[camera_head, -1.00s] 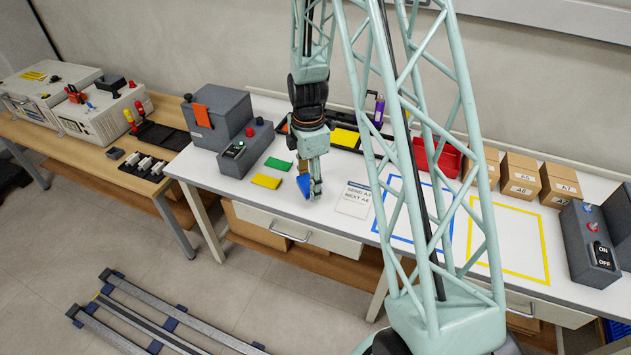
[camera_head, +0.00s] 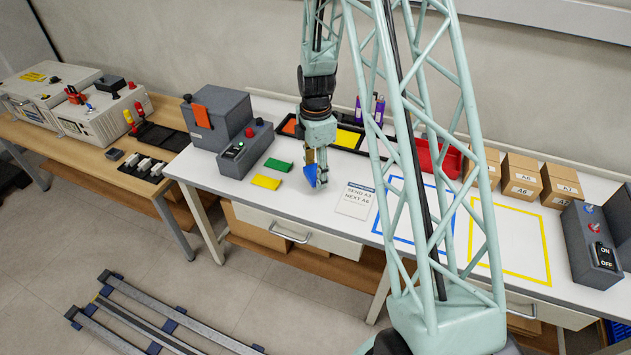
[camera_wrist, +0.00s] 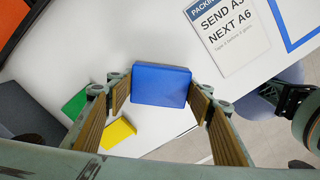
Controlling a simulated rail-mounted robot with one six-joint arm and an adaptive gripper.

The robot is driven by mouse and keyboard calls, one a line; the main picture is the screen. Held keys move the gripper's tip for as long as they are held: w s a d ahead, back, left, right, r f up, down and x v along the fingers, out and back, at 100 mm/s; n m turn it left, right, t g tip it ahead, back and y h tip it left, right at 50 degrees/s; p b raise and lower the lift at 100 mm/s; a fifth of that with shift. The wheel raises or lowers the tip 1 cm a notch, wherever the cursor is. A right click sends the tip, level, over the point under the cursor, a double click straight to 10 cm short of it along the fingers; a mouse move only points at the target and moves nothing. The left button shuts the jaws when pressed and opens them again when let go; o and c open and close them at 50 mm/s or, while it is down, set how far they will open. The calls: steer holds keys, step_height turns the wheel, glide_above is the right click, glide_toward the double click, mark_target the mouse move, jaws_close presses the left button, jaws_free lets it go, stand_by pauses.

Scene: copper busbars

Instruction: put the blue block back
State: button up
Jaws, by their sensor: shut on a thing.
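My gripper (camera_head: 317,172) is shut on the blue block (camera_head: 310,174) and holds it over the white table, right of the green and yellow pieces. In the wrist view the blue block (camera_wrist: 160,84) is pinched between the two fingers, with its broad face showing. A green piece (camera_head: 278,165) and a yellow piece (camera_head: 265,181) lie flat on the table. A dark tray (camera_head: 366,152) stands behind the gripper; an orange patch (camera_head: 290,126) and a yellow patch (camera_head: 347,139) show in it. My arm hides part of the tray.
A grey control box (camera_head: 243,152) stands to the left. A white card (camera_head: 356,199) lies right of the gripper, with blue and yellow (camera_head: 545,245) taped outlines beyond it. A red bin (camera_head: 440,160) and several cardboard boxes (camera_head: 521,177) stand at the back right.

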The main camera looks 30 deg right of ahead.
mark_target(315, 172)
steer(key=shift+a+f+b, duration=0.1)
steer(key=shift+f+b, duration=0.3)
steer(key=shift+f, duration=1.35)
steer(key=shift+s+f, duration=0.1)
steer(key=shift+f, duration=0.05)
steer(key=o, duration=1)
steer(key=shift+r, duration=0.2)
step_height(315, 172, up, 11)
steer(key=shift+p, duration=1.1)
steer(key=shift+r, duration=0.5)
